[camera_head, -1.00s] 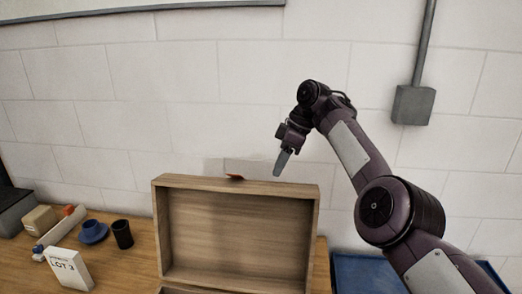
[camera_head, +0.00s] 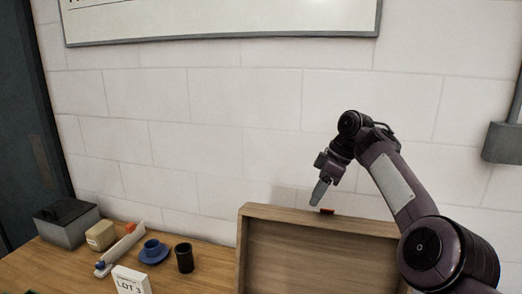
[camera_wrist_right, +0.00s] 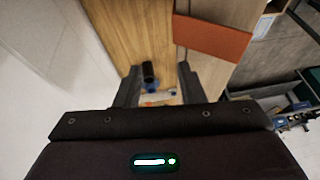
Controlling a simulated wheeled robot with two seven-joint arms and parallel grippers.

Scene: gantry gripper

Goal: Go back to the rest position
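My right gripper (camera_head: 320,192) is above the top edge of an upright wooden panel or open box lid (camera_head: 310,257). It points down, close to a small red-orange piece (camera_head: 327,211) at that edge. In the right wrist view its two fingers (camera_wrist_right: 158,88) are spread apart with nothing held between them. The orange piece (camera_wrist_right: 212,38) shows there on the wood, beyond and to the right of the fingers, apart from them. My left gripper is in neither view.
A grey wall box (camera_head: 503,143) is at right.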

